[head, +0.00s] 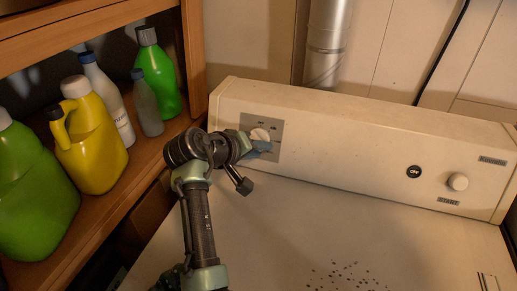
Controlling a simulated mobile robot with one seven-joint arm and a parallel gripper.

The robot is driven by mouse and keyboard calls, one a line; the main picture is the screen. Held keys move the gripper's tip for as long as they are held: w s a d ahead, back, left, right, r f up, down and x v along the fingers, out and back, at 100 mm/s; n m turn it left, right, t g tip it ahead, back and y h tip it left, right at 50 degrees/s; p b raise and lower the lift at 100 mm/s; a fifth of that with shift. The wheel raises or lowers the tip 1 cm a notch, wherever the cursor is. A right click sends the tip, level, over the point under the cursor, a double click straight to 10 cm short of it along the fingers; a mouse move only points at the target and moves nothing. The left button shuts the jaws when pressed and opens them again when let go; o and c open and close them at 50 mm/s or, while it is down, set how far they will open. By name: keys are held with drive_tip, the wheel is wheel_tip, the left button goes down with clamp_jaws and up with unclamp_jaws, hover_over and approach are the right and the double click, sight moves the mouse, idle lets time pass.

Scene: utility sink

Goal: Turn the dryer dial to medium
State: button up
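The dryer's white dial (260,134) sits on a grey label plate (276,127) at the left end of the control panel. The plate has small markings that are too small to read fully. My gripper (262,146) is right at the dial, and a blue-grey finger overlaps the dial's lower edge. I cannot tell whether it touches the dial. My wrist hides the left part of the plate. The gap between the fingers is not clear. The dial's pointer direction is not clear either.
A black OFF button (414,172) and a white START knob (458,181) are on the panel's right. The dryer top (290,225) is bare apart from dark specks. A wooden shelf (160,160) with several bottles stands close on the left. A metal duct (328,40) rises behind.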

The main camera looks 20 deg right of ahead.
drive_tip(key=shift+o, duration=0.8)
drive_tip(key=v, duration=1.3)
